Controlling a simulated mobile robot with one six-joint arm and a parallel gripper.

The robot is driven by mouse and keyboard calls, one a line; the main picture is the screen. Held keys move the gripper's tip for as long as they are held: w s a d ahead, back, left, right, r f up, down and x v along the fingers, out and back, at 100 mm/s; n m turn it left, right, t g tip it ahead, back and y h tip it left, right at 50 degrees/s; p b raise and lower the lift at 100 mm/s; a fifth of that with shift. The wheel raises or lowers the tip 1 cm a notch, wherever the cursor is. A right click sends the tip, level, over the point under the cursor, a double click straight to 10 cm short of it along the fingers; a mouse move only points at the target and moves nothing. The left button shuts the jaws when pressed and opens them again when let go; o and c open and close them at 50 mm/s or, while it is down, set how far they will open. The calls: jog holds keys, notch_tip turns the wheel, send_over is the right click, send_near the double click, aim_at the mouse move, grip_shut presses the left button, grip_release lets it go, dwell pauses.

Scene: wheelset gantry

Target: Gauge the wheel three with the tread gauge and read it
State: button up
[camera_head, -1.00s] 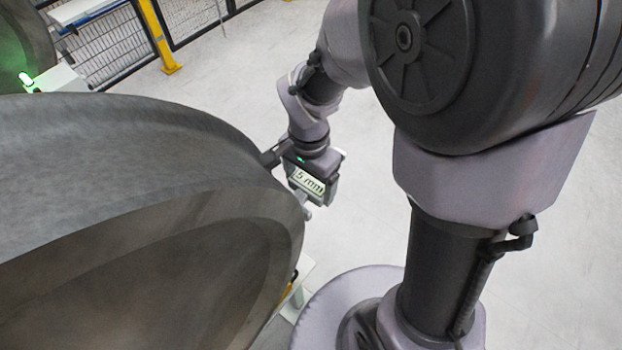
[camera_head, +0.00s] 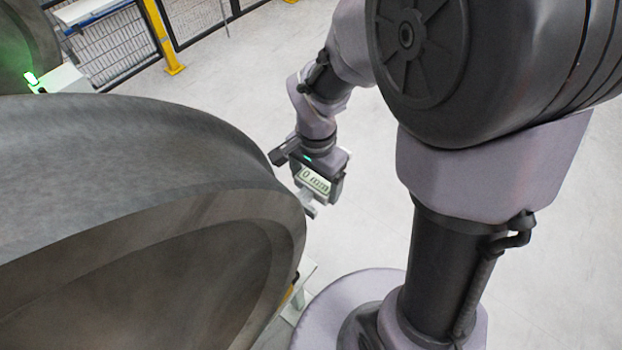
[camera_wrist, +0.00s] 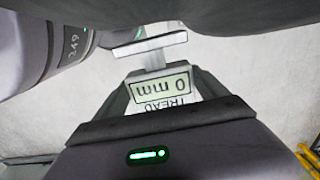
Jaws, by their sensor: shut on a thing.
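The large grey wheel (camera_head: 130,190) fills the left of the head view; its number is not visible there. Its dark rim (camera_wrist: 230,14) crosses the top of the wrist view. My gripper (camera_head: 316,190) is shut on the tread gauge (camera_head: 314,181), just right of the wheel's rim. In the wrist view, the tread gauge (camera_wrist: 160,84) shows upside down, with the word TREAD and a display reading 0 mm. Its T-shaped end (camera_wrist: 151,45) points toward the wheel and looks apart from it. The jaws partly hide the gauge body.
A second wheel (camera_head: 28,45) and a white box with a green light (camera_head: 62,79) stand at the upper left. A yellow post (camera_head: 160,38) and mesh fence (camera_head: 112,45) stand behind. Pale floor (camera_head: 270,70) is open behind and right of my gripper.

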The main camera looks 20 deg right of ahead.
jog(key=shift+w+d+p, duration=0.2)
jog(key=shift+w+d, duration=0.55)
jog(key=shift+d, duration=0.3)
jog(key=shift+w+d+p, duration=0.2)
jog(key=shift+w+d, duration=0.6)
jog(key=shift+d, duration=0.3)
jog(key=shift+w+d+p, duration=0.2)
jog(key=shift+w+d, duration=0.55)
jog(key=shift+d, duration=0.3)
jog(key=a+f+n+b, duration=0.45)
jog(key=f+n, duration=0.25)
jog(key=n, duration=0.3)
jog(key=s+d+r+m+t+h, duration=0.1)
jog(key=r+h, duration=0.4)
jog(key=r, duration=1.2)
jog(key=s+d+r+m+t+h, duration=0.1)
jog(key=d+r+m+t+h, duration=0.2)
jog(key=r, duration=1.5)
jog(key=s+d+r+m+t+h, duration=0.1)
jog(key=r+m+t+h, duration=0.5)
jog(key=r, duration=1.2)
jog(key=shift+d+t+h+p, duration=0.3)
jog(key=shift+d+p, duration=0.05)
jog(key=shift+d, duration=0.15)
